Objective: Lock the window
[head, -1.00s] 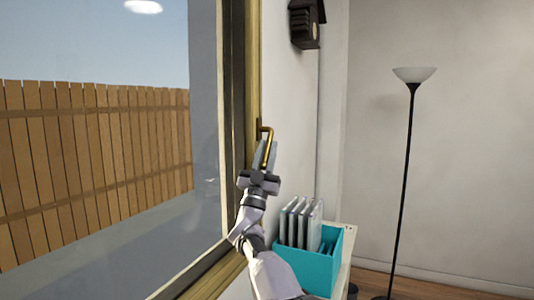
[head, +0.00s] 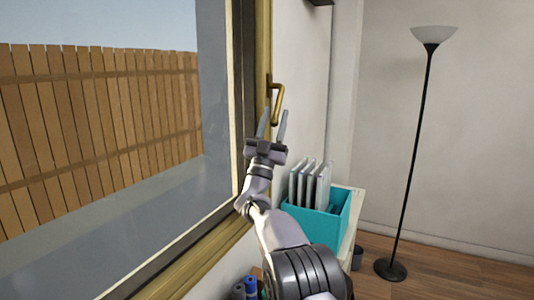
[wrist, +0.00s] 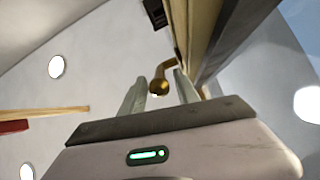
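The window (head: 110,130) fills the left of the head view, with a gold-brown frame (head: 262,60) along its right side. A brass handle (head: 279,100) is mounted on that frame, and its grip hangs downward. My gripper (head: 273,124) is just below the handle with its two fingers pointing up and spread apart. In the wrist view, the handle's rounded end (wrist: 159,84) shows between the two open fingers of my gripper (wrist: 158,90). I cannot tell whether a finger touches it.
A teal box (head: 322,224) with several upright files stands on a pale cabinet to the right of my arm. A floor lamp (head: 412,150) stands further right. Dark and blue cylinders (head: 245,289) sit low beside my arm. The wall right of the handle is bare.

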